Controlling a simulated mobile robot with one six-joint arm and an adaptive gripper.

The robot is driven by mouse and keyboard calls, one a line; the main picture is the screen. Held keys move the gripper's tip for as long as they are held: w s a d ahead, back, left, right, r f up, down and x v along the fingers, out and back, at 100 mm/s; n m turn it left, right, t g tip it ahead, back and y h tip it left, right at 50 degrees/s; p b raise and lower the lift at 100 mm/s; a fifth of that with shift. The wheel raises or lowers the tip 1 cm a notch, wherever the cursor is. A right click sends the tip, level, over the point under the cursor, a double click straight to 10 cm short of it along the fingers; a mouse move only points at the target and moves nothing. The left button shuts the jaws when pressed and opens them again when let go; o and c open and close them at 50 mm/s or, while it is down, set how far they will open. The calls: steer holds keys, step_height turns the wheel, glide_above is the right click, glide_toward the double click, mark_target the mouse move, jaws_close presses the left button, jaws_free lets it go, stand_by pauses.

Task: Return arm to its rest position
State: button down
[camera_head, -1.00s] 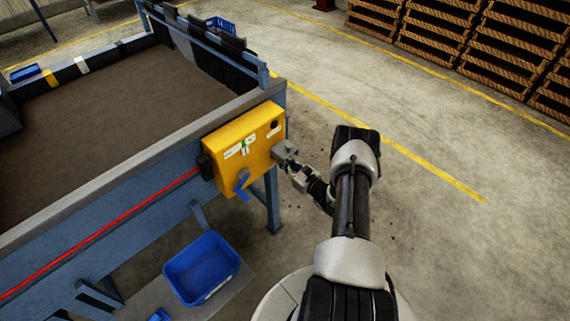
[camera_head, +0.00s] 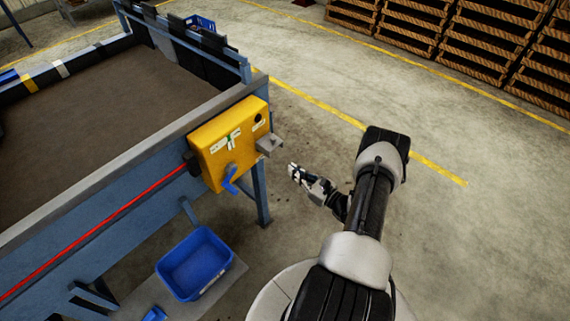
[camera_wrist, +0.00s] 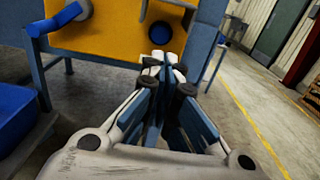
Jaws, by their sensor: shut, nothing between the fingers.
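My gripper (camera_head: 293,172) is shut and empty, in the air to the right of the yellow control box (camera_head: 229,144), with a clear gap between them. In the wrist view my gripper (camera_wrist: 162,62) shows its fingers together, with the yellow box (camera_wrist: 120,28) behind them. My arm reaches up from the bottom of the head view and bends left at the elbow. The box carries a blue handle (camera_head: 230,179) and a grey bracket (camera_head: 269,144) on its right side.
The blue-framed grader table (camera_head: 100,196) with a red cord fills the left. A blue bin (camera_head: 195,264) stands on a low shelf below it. Wooden pallet crates (camera_head: 470,45) line the back. The floor (camera_head: 470,240) to the right of my arm is clear.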

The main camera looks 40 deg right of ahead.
steer(key=shift+s, duration=0.4)
stand_by(0.3)
